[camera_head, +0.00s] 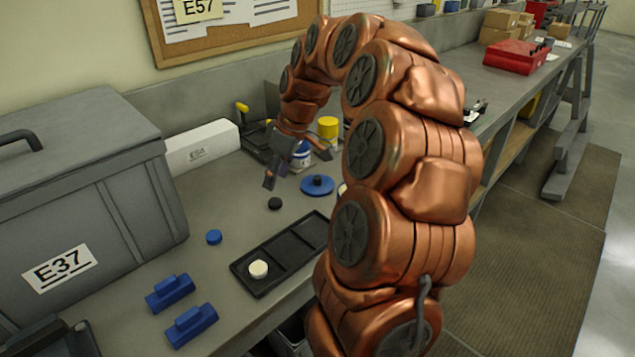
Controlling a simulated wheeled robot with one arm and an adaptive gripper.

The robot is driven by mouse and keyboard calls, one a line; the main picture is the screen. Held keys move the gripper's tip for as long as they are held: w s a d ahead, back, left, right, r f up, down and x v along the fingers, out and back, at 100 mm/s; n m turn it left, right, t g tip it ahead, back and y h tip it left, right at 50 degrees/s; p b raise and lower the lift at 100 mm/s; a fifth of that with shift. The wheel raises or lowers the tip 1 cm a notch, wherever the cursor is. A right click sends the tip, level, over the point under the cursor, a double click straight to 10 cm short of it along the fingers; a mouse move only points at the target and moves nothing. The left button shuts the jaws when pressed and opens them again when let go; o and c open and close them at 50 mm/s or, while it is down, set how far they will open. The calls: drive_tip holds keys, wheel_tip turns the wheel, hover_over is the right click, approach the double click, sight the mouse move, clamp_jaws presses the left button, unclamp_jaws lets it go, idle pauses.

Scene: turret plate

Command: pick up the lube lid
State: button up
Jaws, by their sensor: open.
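My gripper (297,169) is open and empty, with its fingers pointing down above the bench. A round blue disc with a dark knob (317,185) lies on the bench just right of and below the fingers in the picture. A small black round piece (275,204) lies below the left finger. A small blue round cap (214,237) lies farther left. A cream round cap (258,269) lies in the near left compartment of the black tray (284,250). I cannot tell which of these round pieces is the lube lid. A white and blue tub (300,157) stands partly hidden behind the gripper.
A grey E37 case (85,190) fills the left of the bench. Two blue blocks (170,290) lie at the front. A white E54 box (201,146) and a yellow can (328,128) stand behind. My arm hides part of the tray and bench on the right.

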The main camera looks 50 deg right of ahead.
drive_tip(key=t+h, duration=0.1)
approach(318, 177)
drive_tip(key=f, duration=0.1)
drive_tip(key=shift+w+f+p, duration=0.4)
drive_tip(key=shift+w+f, duration=0.1)
drive_tip(key=shift+f, duration=0.2)
drive_tip(key=shift+a+p+x, duration=0.15)
drive_tip(key=shift+p+x, duration=0.5)
drive_tip(key=shift+x, duration=0.75)
drive_tip(key=shift+a+p+x, duration=0.1)
drive_tip(key=shift+p+x, duration=0.55)
drive_tip(key=shift+x, duration=0.75)
drive_tip(key=shift+f, duration=0.4)
drive_tip(key=shift+c, duration=0.2)
clamp_jaws()
